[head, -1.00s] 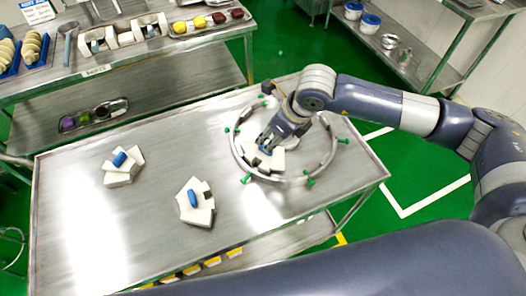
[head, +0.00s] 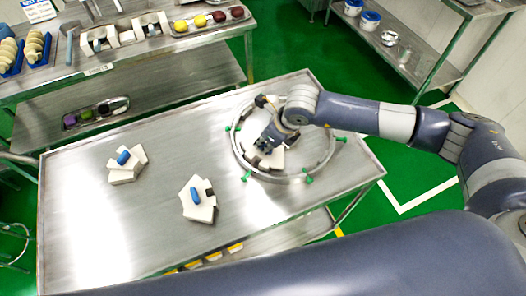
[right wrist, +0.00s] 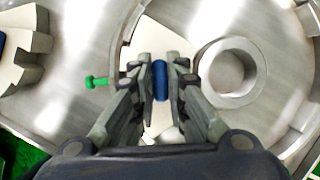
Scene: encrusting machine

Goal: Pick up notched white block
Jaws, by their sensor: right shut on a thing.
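A white block (head: 276,159) lies inside the metal ring on the steel table, partly hidden by my right gripper (head: 264,145). In the right wrist view, my right gripper (right wrist: 160,80) is shut on the blue handle (right wrist: 160,82) of this white block (right wrist: 150,42). I cannot tell whether the block is clear of the surface. Two more white blocks with blue handles rest on the table: an angular one (head: 205,211) with a dark notch at its right side, and a stacked-looking one (head: 122,177) farther left. My left gripper is not in view.
The metal ring (head: 237,160) with green knobs (head: 246,176) surrounds the held block. A round metal collar (right wrist: 228,72) sits right of the gripper inside it. A shelf bench with trays (head: 180,27) stands behind.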

